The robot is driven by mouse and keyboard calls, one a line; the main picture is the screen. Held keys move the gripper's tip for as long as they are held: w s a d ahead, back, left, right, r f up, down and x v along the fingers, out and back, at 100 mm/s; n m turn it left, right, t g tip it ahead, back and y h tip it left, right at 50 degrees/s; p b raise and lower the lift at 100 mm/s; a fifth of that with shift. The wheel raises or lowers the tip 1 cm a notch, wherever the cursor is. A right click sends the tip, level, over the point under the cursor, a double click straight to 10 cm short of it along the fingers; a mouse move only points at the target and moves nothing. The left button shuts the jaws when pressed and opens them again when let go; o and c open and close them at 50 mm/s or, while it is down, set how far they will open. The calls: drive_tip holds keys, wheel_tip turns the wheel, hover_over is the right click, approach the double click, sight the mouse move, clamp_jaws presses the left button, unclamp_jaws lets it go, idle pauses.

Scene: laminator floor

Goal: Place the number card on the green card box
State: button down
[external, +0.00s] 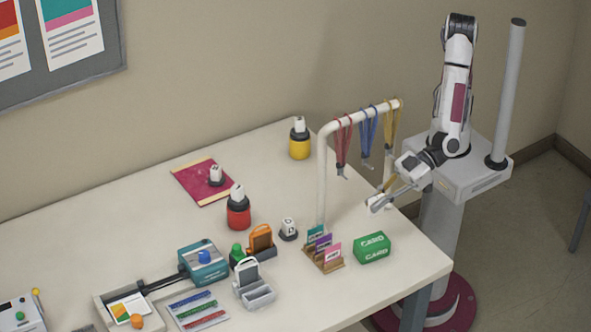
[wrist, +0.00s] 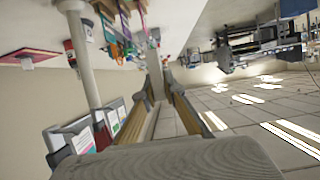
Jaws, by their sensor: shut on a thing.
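The green card box (external: 371,247), with white lettering, stands near the table's front right corner. My gripper (external: 376,203) is above the table's right edge, behind and above the box and apart from it. It is shut on a small white piece with dark marks, which looks like the number card (external: 374,204); the fingers partly hide it and its number is unreadable. In the wrist view the two fingers (wrist: 160,90) reach forward, but I cannot make out the card between them.
A white rail (external: 322,180) with red, blue and yellow lanyards stands beside my gripper. A wooden holder (external: 325,262) with coloured cards is left of the box. A small white numbered piece (external: 288,227) stands farther left. The table's front right corner (external: 425,270) is clear.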

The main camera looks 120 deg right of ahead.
hover_over(373, 241)
drive_tip(key=shift+w+f, duration=0.1)
drive_tip(key=shift+f, duration=2.8)
drive_tip(key=shift+f, duration=0.15)
drive_tip(key=shift+f, duration=1.95)
drive_tip(key=shift+f, duration=0.1)
drive_tip(key=c, duration=2.1)
unclamp_jaws()
